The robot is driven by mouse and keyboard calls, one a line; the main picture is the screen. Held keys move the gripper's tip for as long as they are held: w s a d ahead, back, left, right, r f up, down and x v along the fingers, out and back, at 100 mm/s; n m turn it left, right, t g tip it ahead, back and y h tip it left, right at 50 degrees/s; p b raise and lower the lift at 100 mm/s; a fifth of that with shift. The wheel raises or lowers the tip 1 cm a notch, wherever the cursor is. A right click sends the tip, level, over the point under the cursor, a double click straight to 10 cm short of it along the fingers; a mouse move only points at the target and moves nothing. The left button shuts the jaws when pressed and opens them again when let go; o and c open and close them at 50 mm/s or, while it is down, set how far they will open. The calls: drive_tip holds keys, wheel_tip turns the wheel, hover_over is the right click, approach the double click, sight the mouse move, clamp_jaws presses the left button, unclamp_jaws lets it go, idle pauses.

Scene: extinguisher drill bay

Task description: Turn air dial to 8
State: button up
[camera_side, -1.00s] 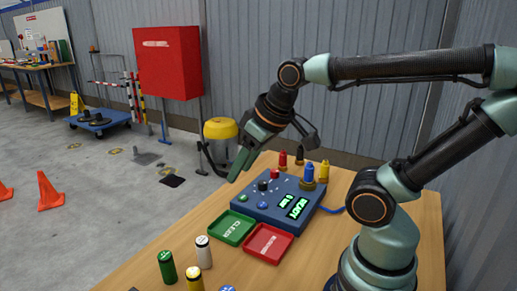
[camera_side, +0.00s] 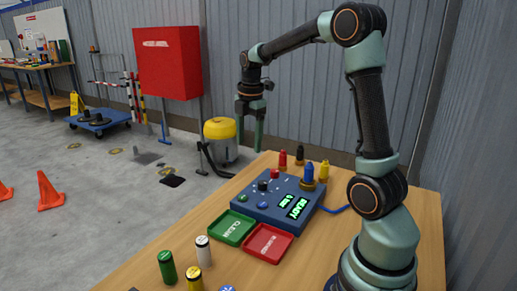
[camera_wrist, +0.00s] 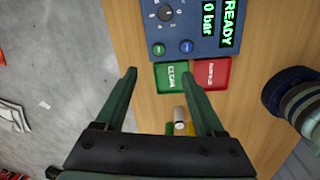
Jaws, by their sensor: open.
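The blue control box (camera_side: 283,212) stands on the wooden table. The display (camera_wrist: 226,20) reads READY and 0 bar. My gripper (camera_side: 250,125) is open and empty, fingers pointing down, well above the table and apart from the dial. In the wrist view my gripper (camera_wrist: 159,74) has its two green fingers spread below the box.
A green tray (camera_side: 232,228) and a red tray (camera_side: 268,243) lie before the box. Several small cylinders, including a green one (camera_side: 167,267) and a white one (camera_side: 203,251), stand nearer the front.

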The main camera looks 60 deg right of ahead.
sight(262, 182)
drive_tip(key=d+f+n+g, duration=0.1)
drive_tip(key=d+f+n, duration=0.4)
drive_tip(key=d, duration=0.2)
drive_tip(key=shift+y, duration=0.3)
drive_tip(key=f, duration=1.2)
drive_tip(key=shift+s, duration=0.2)
clamp_jaws()
